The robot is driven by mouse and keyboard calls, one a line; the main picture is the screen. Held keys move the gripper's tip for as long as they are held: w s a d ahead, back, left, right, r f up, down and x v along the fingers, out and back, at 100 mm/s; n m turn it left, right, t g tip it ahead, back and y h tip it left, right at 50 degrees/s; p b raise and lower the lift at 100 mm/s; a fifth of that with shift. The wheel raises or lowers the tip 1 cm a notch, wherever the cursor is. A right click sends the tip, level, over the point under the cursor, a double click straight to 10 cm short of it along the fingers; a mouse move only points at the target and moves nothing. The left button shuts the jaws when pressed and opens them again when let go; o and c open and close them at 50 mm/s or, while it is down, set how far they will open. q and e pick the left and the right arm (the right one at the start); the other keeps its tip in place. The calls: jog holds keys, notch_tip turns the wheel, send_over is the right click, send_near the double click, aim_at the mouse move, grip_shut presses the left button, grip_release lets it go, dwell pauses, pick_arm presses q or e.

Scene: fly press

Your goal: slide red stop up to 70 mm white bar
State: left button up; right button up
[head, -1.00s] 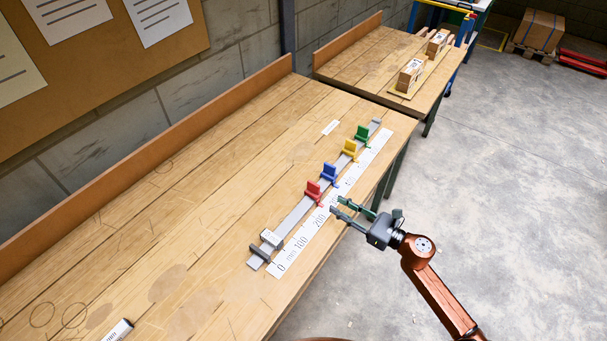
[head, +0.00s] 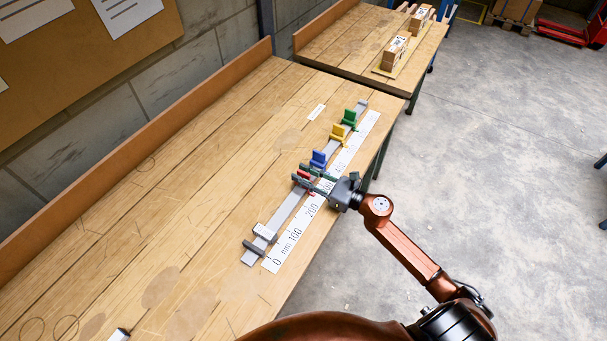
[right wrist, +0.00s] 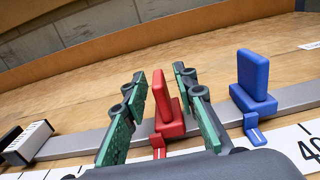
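The red stop (head: 303,177) sits on a grey metal rail (head: 284,211); it also shows in the right wrist view (right wrist: 168,110). My right gripper (head: 310,178) straddles it, one green-padded finger on each side. In the right wrist view the fingers (right wrist: 160,112) look open, with a gap to the stop on the left; contact on the right is unclear. The white bar (head: 265,232) lies on the rail near the zero end, against or close to a dark end block (head: 253,247). Bare rail separates it from the red stop. My left gripper is not in view.
A blue stop (head: 318,159) stands just beyond the right gripper, with yellow (head: 338,133) and green (head: 349,118) stops farther along. A white scale (head: 301,222) runs beside the rail. The workbench (head: 200,190) left of the rail is mostly clear.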

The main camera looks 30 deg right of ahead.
grip_shut()
dwell(0.3)
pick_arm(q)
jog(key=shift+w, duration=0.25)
